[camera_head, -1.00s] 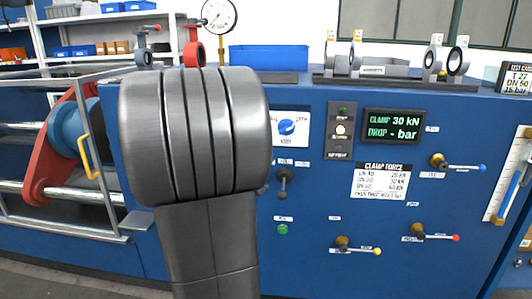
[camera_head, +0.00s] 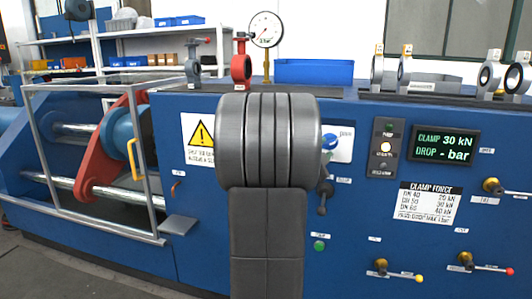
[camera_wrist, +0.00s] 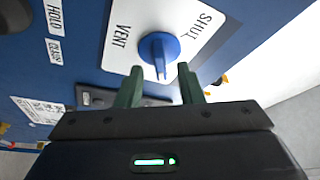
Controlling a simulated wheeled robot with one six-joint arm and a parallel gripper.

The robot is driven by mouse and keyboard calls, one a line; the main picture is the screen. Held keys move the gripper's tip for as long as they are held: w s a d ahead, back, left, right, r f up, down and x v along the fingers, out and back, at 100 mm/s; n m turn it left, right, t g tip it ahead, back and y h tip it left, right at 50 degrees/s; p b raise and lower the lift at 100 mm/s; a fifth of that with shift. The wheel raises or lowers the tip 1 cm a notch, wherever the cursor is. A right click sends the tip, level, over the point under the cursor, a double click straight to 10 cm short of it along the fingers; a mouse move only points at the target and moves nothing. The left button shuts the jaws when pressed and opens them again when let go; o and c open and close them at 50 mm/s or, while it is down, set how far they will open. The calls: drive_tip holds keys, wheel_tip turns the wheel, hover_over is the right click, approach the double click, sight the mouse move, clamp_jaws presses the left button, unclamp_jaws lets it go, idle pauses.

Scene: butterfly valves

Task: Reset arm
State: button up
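My gripper (camera_wrist: 160,76) shows in the wrist view with its two green fingers spread apart and nothing between them. A blue knob (camera_wrist: 158,52) on a white plate (camera_wrist: 185,24) marked VENT and SHUT lies just beyond the fingertips. I cannot tell whether a finger touches it. In the head view, my grey arm covers the middle of the panel and hides my gripper. The knob (camera_head: 330,141) shows only partly at the arm's right edge.
The blue test bench (camera_head: 345,250) fills the front, with levers and a lit display (camera_head: 445,146) reading CLAMP 30 kN, DROP - bar. A barred guard frame (camera_head: 92,160) stands at left. A red valve (camera_head: 241,68) and a gauge (camera_head: 266,29) stand on top.

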sight(329, 143)
drive_tip(key=shift+x, duration=1.15)
